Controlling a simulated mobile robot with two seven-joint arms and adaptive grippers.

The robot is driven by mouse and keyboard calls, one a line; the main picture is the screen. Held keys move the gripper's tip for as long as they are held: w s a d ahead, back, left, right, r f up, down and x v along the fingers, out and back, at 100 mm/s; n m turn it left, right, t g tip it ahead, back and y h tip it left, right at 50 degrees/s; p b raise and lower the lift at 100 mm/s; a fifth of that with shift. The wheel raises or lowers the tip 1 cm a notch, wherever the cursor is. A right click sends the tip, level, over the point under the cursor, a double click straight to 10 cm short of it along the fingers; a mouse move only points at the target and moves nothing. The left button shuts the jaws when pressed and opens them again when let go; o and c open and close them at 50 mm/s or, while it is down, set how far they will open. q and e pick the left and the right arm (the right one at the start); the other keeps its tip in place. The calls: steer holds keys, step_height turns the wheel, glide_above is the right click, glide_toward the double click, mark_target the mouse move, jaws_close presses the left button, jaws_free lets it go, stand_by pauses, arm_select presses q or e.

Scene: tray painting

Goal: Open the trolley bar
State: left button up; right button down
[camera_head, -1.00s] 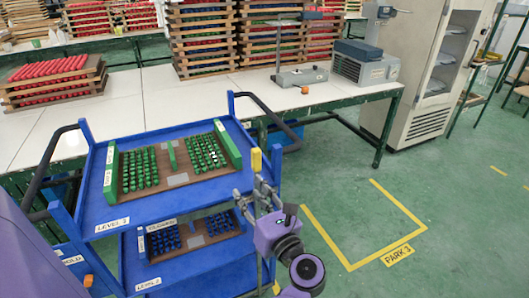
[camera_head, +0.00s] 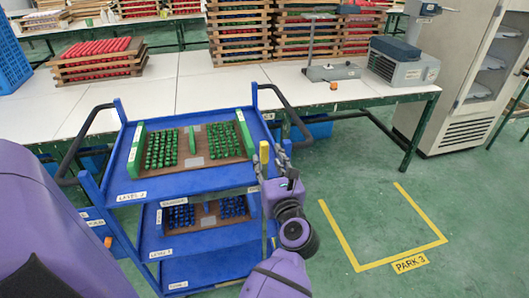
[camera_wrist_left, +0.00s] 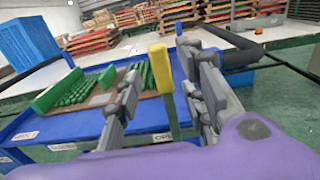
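The blue trolley (camera_head: 190,190) stands in front of the white bench. At its right front corner is the upright trolley bar with a yellow end (camera_head: 264,152); it also shows in the left wrist view (camera_wrist_left: 162,70). My left gripper (camera_head: 271,160) is at the bar's upper part. In the left wrist view its grey fingers are spread, one on each side of the bar, with gaps visible. I cannot tell whether either finger touches it. The bar's lower part is partly hidden behind the gripper. My right gripper is not in view.
A green-part tray (camera_head: 205,135) lies on the top shelf and a blue-part tray (camera_head: 205,218) on the shelf below. The white bench (camera_head: 220,85) is behind. A yellow floor marking (camera_head: 340,235) labelled PARK 3 and open green floor lie right of the trolley.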

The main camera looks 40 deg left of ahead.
mark_target(266, 153)
arm_select(q)
steer(key=shift+x, duration=1.85)
jaws_close()
steer(key=shift+w+d, duration=0.1)
steer(key=shift+d, duration=0.05)
